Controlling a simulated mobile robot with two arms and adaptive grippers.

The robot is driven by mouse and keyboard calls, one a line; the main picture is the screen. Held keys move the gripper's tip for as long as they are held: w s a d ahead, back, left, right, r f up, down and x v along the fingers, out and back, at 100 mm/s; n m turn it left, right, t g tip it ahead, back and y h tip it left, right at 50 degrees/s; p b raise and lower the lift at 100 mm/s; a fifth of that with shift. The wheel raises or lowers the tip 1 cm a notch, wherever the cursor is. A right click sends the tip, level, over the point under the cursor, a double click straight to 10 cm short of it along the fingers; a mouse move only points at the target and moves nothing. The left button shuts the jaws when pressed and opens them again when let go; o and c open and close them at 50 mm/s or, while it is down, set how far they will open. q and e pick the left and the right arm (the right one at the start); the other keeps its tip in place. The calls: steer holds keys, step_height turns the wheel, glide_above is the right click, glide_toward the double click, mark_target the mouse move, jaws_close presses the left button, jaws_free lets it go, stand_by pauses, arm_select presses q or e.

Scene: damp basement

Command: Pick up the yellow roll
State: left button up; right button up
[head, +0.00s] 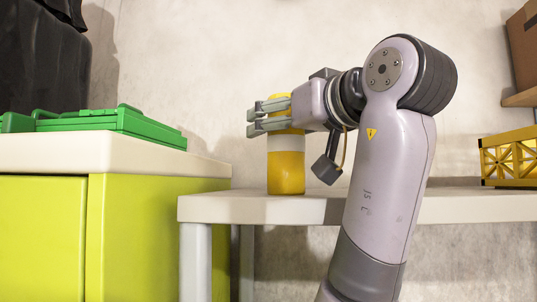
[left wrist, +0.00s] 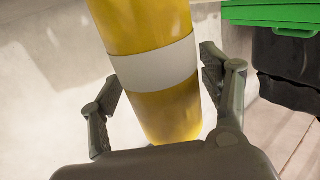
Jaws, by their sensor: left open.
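The yellow roll (head: 286,172), a yellow cylinder with a white band, stands upright on the white table near its left end. Its upper part is partly hidden by my left gripper (head: 254,116), which reaches across it from the right. In the left wrist view the roll (left wrist: 172,112) appears tilted and lies between the two spread fingers of my left gripper (left wrist: 160,82). A gap shows on each side of it, so the jaws are open around it. My right gripper is not in view.
A white table (head: 450,208) bears the roll. A lime-green cabinet (head: 135,235) with a white top stands close on the left, with a green case (head: 125,122) on it. A yellow crate (head: 510,157) is at the far right, below a cardboard box (head: 522,45).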

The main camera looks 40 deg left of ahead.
arm_select(q)
steer(key=shift+s+a+r, duration=0.1)
steer(key=v, duration=0.2)
steer(key=shift+s+d+r, duration=0.2)
steer(key=shift+d+r, duration=0.1)
steer(key=shift+d, duration=0.05)
steer(key=shift+c, duration=1.1)
steer(key=shift+w+a, duration=0.15)
steer(key=shift+a, duration=0.05)
steer(key=shift+c, duration=0.6)
steer(key=shift+w+a+f, duration=0.1)
steer(key=shift+a+f, duration=0.05)
steer(key=shift+a, duration=0.1)
steer(key=shift+c, duration=0.6)
steer(key=shift+a, duration=0.2)
steer(key=c, duration=0.4)
steer(key=shift+d, duration=0.1)
steer(key=shift+c, duration=0.7)
steer(key=shift+d, duration=0.1)
steer(key=shift+c, duration=0.6)
steer(key=c, duration=0.3)
steer(key=shift+c, duration=0.2)
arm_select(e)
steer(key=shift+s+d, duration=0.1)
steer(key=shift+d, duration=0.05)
